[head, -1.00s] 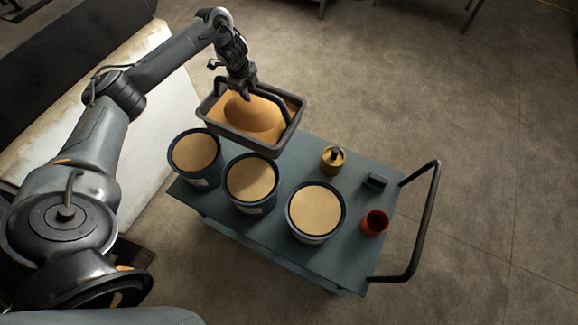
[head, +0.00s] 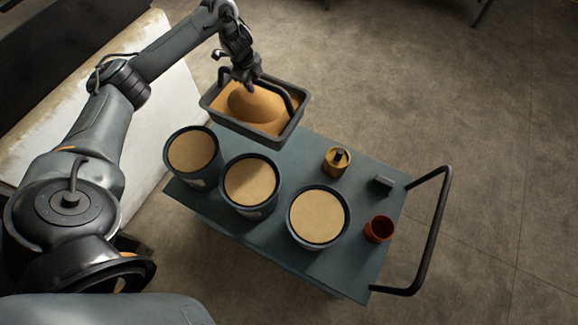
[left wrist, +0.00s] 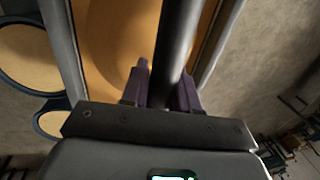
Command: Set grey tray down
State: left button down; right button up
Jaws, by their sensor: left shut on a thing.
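The grey tray (head: 290,132) is a rectangular tub with a dark bar handle across it and an orange-tan mound (head: 255,105) inside. My left gripper (head: 247,84) is shut on the handle. The left wrist view shows the dark bar (left wrist: 176,50) between the purple finger pads (left wrist: 160,90). The tray looks roughly level and hangs over the far left corner of the teal cart (head: 315,265), hiding that corner. I cannot tell the gap beneath it. My right gripper is out of view.
Three tan-topped tubs (head: 193,152), (head: 250,182), (head: 318,216) line the cart's near side. A brass pot (head: 337,161), a small dark block (head: 383,184) and a red cup (head: 379,229) stand at right, near the cart's push handle (head: 438,230). Bare cart top lies between tubs and brass pot.

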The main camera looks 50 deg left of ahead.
pick_arm(q)
jog(key=b, duration=1)
send_over(258, 116)
jog(key=f, duration=1)
jog(key=shift+w+a+f, duration=0.1)
jog(key=shift+w+a, duration=0.15)
jog(key=shift+w, duration=0.05)
notch_tip(258, 116, down, 5)
jog(key=b, duration=0.3)
jog(key=shift+f+b, duration=0.55)
jog(key=shift+f, duration=0.25)
jog(key=shift+f+b, duration=0.55)
jog(key=shift+f, duration=1.35)
jog(key=c, duration=1.2)
grip_release()
jog(key=shift+s+d+f, duration=0.1)
jog(key=shift+s+f, duration=0.05)
jog(key=shift+f, duration=0.15)
jog(key=shift+c, duration=0.2)
jog(key=o, duration=0.4)
jog(key=shift+a+r, duration=0.15)
jog(key=shift+a, duration=0.05)
jog(key=shift+d, duration=0.1)
